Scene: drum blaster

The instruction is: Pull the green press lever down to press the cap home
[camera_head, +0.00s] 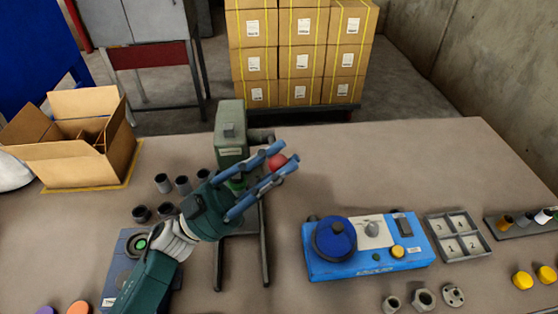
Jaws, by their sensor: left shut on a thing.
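The green press (231,142) stands upright near the middle of the table on a dark frame. A red ball knob (277,161), which looks like the end of the press lever, shows between the blue fingers of my left gripper (285,157). That gripper is shut on the knob, reaching in from the lower left in front of the press. The lever's bar is mostly hidden by the fingers. The cap and the lower part of the press are hidden behind the gripper, so I cannot tell how the cap sits. My right gripper is not in view.
An open cardboard box (75,155) stands at the left. Several dark cylinders (183,185) stand left of the press. A blue device (368,262) and a grey numbered tray (457,237) lie to the right. The table behind them is clear.

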